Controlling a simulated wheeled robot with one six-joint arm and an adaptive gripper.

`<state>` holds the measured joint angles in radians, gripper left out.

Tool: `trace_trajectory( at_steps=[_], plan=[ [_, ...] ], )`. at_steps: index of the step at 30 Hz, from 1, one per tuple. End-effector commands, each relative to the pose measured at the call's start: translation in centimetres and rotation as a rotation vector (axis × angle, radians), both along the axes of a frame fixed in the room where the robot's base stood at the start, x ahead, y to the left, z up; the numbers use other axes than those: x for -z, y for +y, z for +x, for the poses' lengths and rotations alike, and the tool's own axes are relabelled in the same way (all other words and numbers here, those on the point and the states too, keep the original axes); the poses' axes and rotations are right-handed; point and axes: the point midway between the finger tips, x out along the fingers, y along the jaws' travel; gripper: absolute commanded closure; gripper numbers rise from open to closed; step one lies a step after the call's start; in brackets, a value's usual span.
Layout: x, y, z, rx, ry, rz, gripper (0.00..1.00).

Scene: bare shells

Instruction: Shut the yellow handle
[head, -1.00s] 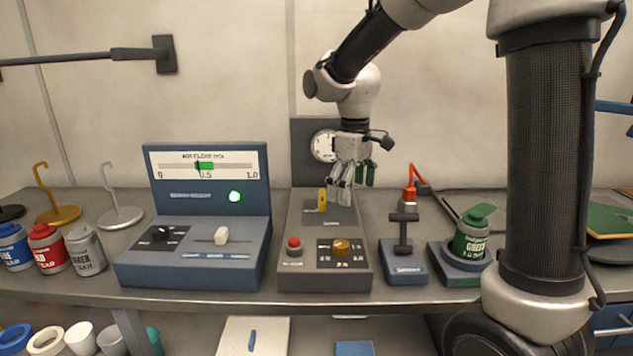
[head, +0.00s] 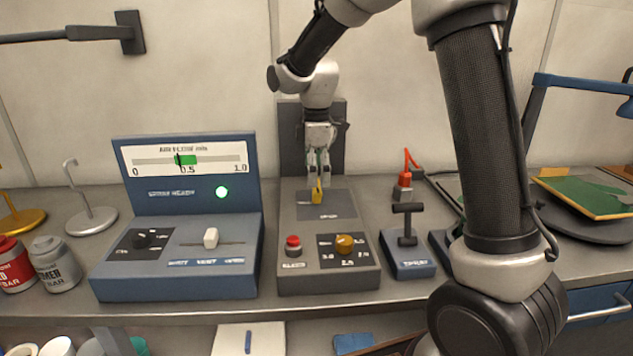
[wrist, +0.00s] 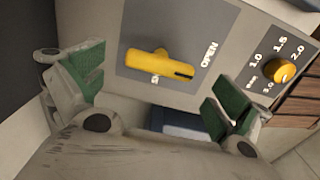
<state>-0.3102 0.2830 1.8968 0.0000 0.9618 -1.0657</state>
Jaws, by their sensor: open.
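The yellow handle (head: 317,192) stands on the dark plate of the grey console (head: 326,228), near its back. In the wrist view the yellow handle (wrist: 160,66) lies on a grey plate, its slotted end towards the right, near the word OPEN. A second label below it is partly covered by the handle. My gripper (head: 318,172) is right above the handle in the head view. In the wrist view its two green-padded fingers are wide apart, one on each side of the handle, with a visible gap to it. Contact is not visible.
The console's front carries a red button (head: 293,245) and an orange knob (head: 344,244). A blue gauge box (head: 180,265) stands close on the left. A black T-handle unit (head: 407,255) stands on the right.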

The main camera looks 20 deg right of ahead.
Motion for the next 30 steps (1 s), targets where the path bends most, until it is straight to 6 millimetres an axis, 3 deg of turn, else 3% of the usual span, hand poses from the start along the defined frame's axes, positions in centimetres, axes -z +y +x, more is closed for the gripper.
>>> trace_trajectory(
  at_steps=[6,14,17,22,30],
  plan=[
    [2.3,0.0,0.0,0.001,0.001,0.0,0.0],
    [2.5,0.0,0.0,0.001,0.0,0.0,0.0],
    [2.5,0.0,0.0,0.001,0.0,0.0,0.13],
    [2.5,0.0,0.0,0.001,0.0,0.0,0.44],
    [2.5,0.0,0.0,0.014,0.0,0.0,0.44]
  ],
)
